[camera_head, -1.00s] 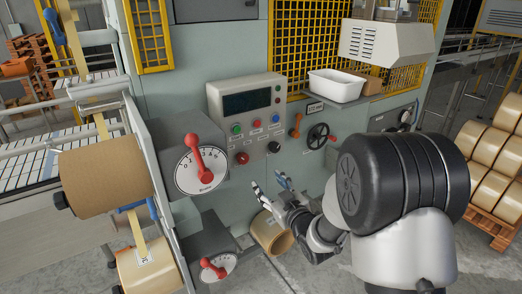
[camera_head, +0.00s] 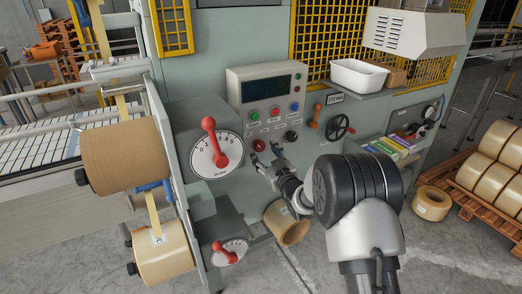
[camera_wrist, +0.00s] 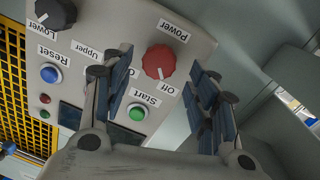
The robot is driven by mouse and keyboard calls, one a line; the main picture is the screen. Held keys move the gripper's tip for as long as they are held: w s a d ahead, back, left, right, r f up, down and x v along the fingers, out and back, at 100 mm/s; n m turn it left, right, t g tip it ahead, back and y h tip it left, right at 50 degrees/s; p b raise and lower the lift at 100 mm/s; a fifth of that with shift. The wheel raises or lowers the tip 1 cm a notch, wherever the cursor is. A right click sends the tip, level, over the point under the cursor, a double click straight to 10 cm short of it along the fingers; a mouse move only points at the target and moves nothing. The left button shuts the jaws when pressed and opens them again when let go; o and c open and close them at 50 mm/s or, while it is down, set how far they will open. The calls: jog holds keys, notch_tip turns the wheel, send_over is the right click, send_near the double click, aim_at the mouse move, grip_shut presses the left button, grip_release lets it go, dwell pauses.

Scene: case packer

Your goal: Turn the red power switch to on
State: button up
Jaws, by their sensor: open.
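The red power switch (camera_wrist: 159,62) is a round knob on the grey control panel, below the word "Power", which appears upside down in the wrist view. The label "Off" sits by its edge, and a small pale mark on the knob seems to face that label. In the head view the switch (camera_head: 259,145) is at the panel's lower left. My gripper (camera_head: 264,154) is open and empty in front of it. In the wrist view its two fingers stand on either side of the knob; I cannot tell whether they touch it.
A green Start button (camera_wrist: 137,112), a blue Reset button (camera_wrist: 50,73) and a black knob (camera_wrist: 56,12) share the panel. A grey dial box with a red lever (camera_head: 211,140) juts out left of the panel. A black handwheel (camera_head: 338,127) is to the right.

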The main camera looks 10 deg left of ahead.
aim_at(261, 147)
jog(key=shift+x, duration=1.9)
jog(key=shift+c, duration=0.3)
jog(key=c, duration=1)
